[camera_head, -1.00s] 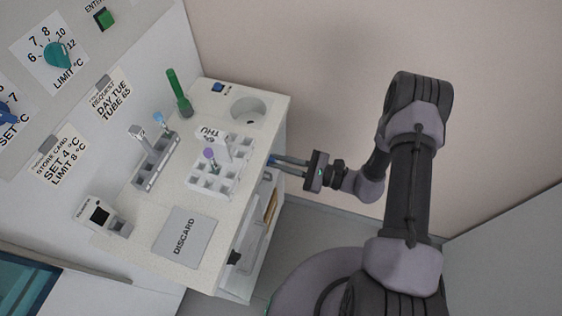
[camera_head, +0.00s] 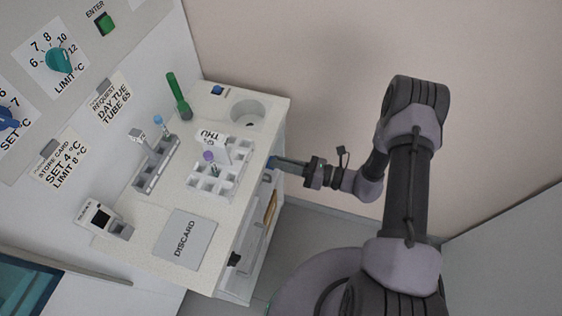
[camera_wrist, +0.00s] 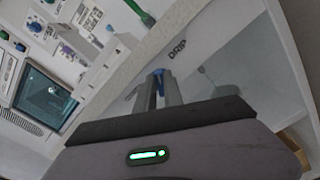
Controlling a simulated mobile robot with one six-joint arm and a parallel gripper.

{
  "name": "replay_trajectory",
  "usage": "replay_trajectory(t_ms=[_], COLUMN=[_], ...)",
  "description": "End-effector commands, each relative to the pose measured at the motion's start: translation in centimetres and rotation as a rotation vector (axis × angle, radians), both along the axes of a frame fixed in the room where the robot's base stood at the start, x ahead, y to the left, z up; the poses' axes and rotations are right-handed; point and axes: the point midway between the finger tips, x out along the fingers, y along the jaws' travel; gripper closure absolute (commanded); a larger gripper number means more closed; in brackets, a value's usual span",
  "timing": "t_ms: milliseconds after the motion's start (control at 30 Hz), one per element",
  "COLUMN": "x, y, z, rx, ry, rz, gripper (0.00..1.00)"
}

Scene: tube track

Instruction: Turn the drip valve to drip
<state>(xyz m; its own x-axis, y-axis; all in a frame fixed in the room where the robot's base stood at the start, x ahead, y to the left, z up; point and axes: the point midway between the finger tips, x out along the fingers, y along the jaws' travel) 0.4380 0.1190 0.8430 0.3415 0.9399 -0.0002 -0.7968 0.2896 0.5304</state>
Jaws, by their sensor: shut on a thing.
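The drip valve is a blue knob (camera_wrist: 158,74) on the counter's front face, with the label "DRIP" (camera_wrist: 178,49) to its right in the wrist view. In the head view only a bit of blue shows at my fingertips, below the counter's edge. My gripper (camera_head: 276,162) reaches in from the right. In the wrist view my gripper's two fingers (camera_wrist: 158,90) are close together, shut on the blue knob. The fingers hide much of the knob.
The counter (camera_head: 158,213) holds a white tube rack (camera_head: 207,186), a grey rack (camera_head: 150,178), a green tube (camera_head: 179,96), a DISCARD plate (camera_head: 185,237) and a small device (camera_head: 104,218). A round basin (camera_head: 247,110) is at the far end. Floor (camera_head: 310,226) is clear right of the counter.

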Motion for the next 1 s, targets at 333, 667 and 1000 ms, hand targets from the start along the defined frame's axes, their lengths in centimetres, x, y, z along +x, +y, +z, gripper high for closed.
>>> replay_trajectory(t_ms=[333, 667, 1000], x=[0.03, 0.03, 0.03], y=[-0.02, -0.02, -0.02], z=[-0.1, -0.14, -0.14], rx=[0.043, 0.052, 0.052], ry=[0.122, 0.146, 0.146], rz=[0.001, 0.0, 0.0], gripper=[1.0, 1.0, 0.69])
